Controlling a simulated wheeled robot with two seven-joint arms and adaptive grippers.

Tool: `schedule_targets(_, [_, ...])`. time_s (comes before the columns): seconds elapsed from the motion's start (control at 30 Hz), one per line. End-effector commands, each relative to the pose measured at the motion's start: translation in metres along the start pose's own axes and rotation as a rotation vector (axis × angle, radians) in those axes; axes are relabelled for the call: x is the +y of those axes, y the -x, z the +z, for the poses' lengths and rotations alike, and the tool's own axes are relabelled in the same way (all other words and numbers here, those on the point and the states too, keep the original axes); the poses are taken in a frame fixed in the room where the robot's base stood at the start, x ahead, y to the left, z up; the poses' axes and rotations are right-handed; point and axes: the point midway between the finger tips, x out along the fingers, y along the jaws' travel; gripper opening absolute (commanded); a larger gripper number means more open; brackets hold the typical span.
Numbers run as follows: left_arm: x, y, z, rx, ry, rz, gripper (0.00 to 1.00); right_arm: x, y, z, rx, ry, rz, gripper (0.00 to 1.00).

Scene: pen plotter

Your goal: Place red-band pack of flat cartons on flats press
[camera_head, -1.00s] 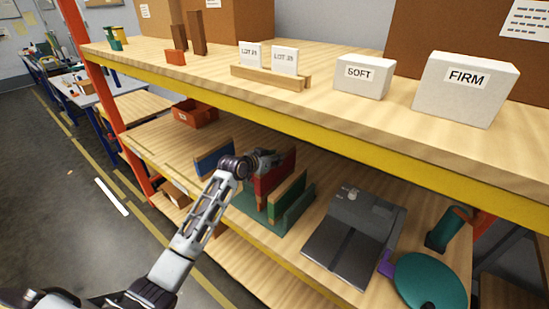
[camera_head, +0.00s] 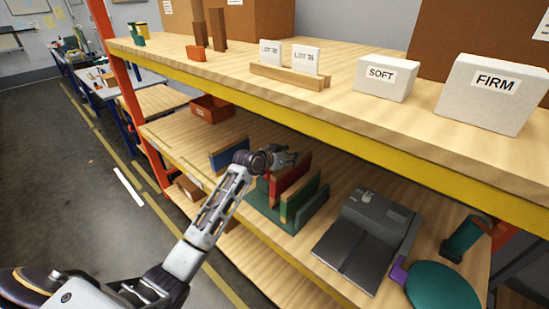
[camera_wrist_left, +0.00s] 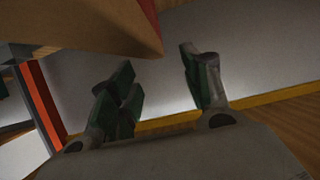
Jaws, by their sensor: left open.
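The red-band pack of flat cartons (camera_head: 290,178) stands upright in a dark green rack (camera_head: 262,204) on the middle shelf, between a blue-faced pack (camera_head: 229,155) and a green-faced pack (camera_head: 300,198). My left gripper (camera_head: 290,158) is at the red pack's top edge; contact cannot be told. In the left wrist view my left gripper (camera_wrist_left: 160,90) is open, its green-padded fingers apart with nothing between them. A brown and red surface (camera_wrist_left: 95,22) fills the upper left there. A grey machine with a flat dark bed (camera_head: 350,252), apparently the flats press, stands right of the rack. My right gripper is not in view.
The upper shelf's yellow edge (camera_head: 350,133) overhangs the middle shelf. A teal disc (camera_head: 440,287) and a dark green cylinder (camera_head: 463,237) stand right of the grey machine. An orange bin (camera_head: 212,108) sits at the shelf's far left. SOFT (camera_head: 387,78) and FIRM (camera_head: 492,92) blocks stand above.

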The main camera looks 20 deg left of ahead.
Motion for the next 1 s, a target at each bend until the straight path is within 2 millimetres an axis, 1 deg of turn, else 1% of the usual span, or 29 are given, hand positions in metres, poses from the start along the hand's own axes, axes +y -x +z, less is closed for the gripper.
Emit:
schedule_targets(0.37, [0.000, 0.031, 0.000, 0.000, -0.001, -0.001, 0.48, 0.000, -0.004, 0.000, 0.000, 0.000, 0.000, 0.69])
schedule_targets(1.0, [0.000, 0.094, 0.000, 0.000, -0.001, -0.001, 0.48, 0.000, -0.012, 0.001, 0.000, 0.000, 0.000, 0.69])
